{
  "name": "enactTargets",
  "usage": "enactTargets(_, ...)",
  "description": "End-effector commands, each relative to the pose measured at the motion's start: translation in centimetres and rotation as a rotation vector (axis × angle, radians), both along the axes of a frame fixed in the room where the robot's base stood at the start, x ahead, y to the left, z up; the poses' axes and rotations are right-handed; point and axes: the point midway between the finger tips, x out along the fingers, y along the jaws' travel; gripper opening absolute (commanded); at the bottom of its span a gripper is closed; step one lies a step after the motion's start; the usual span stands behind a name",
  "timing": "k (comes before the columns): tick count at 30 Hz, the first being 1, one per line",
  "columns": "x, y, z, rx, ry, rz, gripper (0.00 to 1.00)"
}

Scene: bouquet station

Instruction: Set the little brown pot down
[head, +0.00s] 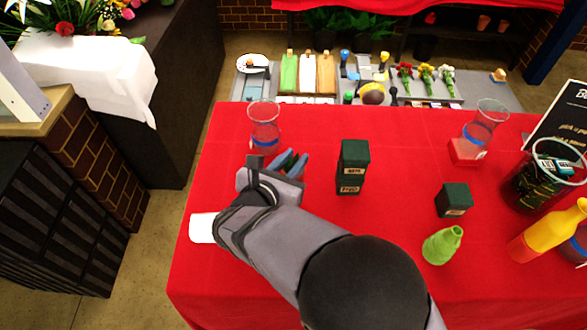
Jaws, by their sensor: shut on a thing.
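My gripper (291,162) is over the left part of the red-covered table, just in front of a glass of water. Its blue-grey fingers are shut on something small. The hand and wrist hide most of what is between them, so the little brown pot cannot be made out clearly. I cannot tell whether the held thing touches the tablecloth (350,265).
The glass (264,125) stands close behind my gripper. Stacked dark green boxes (353,165) stand to its right, and a white item (203,228) lies left of my wrist. A green bottle (442,245) and another green box (453,200) stand further right.

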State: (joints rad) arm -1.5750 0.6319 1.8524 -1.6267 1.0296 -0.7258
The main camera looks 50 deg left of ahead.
Motion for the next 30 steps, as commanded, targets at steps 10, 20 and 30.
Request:
enactTargets(10, 0.0, 0.0, -1.9, -0.003, -0.002, 0.0, 0.0)
enactTargets(20, 0.0, 0.1, -4.1, 0.004, -0.002, 0.0, 0.0)
enactTargets(30, 0.0, 0.1, -4.5, 0.004, -0.002, 0.0, 0.0)
